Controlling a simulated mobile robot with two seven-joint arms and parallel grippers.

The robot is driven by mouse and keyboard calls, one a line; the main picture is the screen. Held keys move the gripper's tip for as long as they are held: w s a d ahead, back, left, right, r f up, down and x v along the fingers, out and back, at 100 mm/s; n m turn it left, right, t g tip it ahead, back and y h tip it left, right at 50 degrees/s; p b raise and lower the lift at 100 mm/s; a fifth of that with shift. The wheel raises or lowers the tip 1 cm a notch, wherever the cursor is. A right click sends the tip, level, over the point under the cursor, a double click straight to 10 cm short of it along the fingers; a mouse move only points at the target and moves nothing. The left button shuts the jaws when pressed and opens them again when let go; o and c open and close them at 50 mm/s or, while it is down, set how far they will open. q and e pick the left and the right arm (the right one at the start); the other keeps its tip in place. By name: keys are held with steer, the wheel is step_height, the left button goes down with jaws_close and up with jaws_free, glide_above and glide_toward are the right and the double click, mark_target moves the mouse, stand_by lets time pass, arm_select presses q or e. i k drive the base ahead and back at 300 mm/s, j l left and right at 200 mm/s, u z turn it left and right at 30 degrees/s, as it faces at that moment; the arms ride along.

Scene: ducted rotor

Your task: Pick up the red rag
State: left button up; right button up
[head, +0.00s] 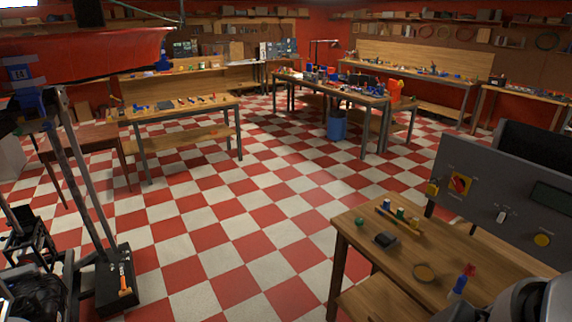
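I cannot make out a red rag for certain in the head view. A large red sheet-like surface (85,52) spans the upper left, but I cannot tell whether it is cloth. A small orange-red object (394,90) shows at the right end of the middle table, too small to identify. Neither of my grippers is in view.
A wooden workbench (345,222) at the lower right bears a spray bottle (461,281), a dark block (385,240) and small jars. A grey control panel (502,205) stands behind it. A blue bin (337,126) stands by the middle table. The checkered floor between is clear.

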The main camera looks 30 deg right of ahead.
mark_target(470, 270)
steer(key=z, duration=2.4)
